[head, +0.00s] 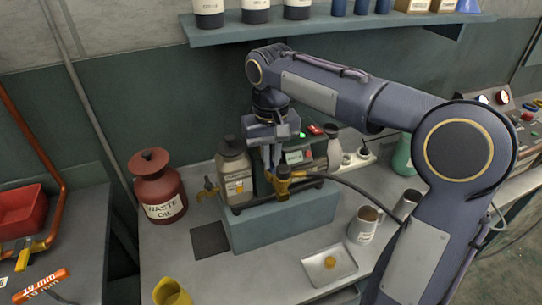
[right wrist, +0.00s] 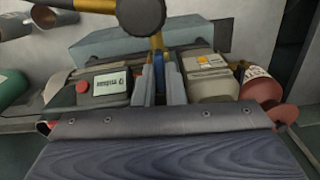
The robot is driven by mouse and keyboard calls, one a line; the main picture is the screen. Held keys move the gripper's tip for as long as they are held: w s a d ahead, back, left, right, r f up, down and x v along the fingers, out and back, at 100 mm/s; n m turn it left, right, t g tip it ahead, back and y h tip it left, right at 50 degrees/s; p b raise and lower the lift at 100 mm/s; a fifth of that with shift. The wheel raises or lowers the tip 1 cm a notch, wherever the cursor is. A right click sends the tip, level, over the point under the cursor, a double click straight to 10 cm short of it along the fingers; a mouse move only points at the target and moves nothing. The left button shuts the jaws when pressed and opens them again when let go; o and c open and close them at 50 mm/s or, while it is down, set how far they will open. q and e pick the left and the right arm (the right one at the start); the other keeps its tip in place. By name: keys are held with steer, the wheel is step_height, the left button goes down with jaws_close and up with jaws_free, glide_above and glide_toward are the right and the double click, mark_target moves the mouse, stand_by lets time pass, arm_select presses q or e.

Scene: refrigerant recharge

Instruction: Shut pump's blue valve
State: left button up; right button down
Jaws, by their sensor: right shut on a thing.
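The pump (head: 300,157), a dark unit with a lit display, stands on a blue-grey block on the bench. A brass valve fitting (head: 283,187) with a black hose sits at its front. My right gripper (head: 272,168) reaches down from above onto this fitting. In the right wrist view its two fingers (right wrist: 158,85) are shut on the narrow blue valve handle (right wrist: 158,66), below a brass stem and dark round cap. In the head view the fingers mostly hide the handle. My left gripper is not in view.
A second brass valve (head: 208,189) is left of a labelled bottle (head: 234,165). A red waste oil can (head: 158,187) stands further left. A metal mug (head: 364,224) and a small tray (head: 329,264) are at the front right. A shelf (head: 330,27) runs above.

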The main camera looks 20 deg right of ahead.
steer(key=shift+r+m+p, duration=0.1)
steer(key=shift+m+p, duration=0.25)
steer(key=shift+m, duration=1.15)
steer(key=shift+m+p, duration=0.4)
steer(key=shift+m, duration=1.1)
